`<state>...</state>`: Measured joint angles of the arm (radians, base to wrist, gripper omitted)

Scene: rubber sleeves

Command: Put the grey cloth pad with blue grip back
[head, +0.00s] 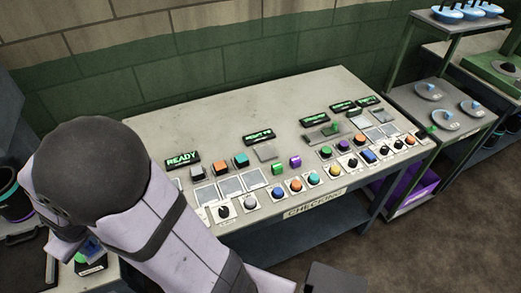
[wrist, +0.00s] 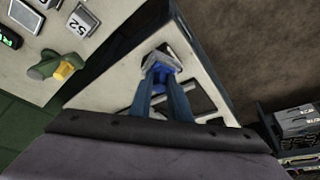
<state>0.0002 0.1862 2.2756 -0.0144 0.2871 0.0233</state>
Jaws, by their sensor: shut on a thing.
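The grey cloth pad (wrist: 155,54) is in the wrist view, at the far end of my fingers, near the edge of a pale tabletop. Its blue grip (wrist: 160,73) is between the fingertips of my gripper (wrist: 161,84), which is shut on it. My fingers cover part of the grip, and I cannot tell whether the pad touches the surface. In the head view my arm hides most of my gripper and the pad.
A green piece with a yellow knob (wrist: 62,68) lies left in the wrist view, near a label marked 52 (wrist: 82,20). Dark boxes (wrist: 298,122) stand lower right. In the head view a long bench (head: 330,82) carries several buttons and knobs; a shelved stand (head: 462,118) is right.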

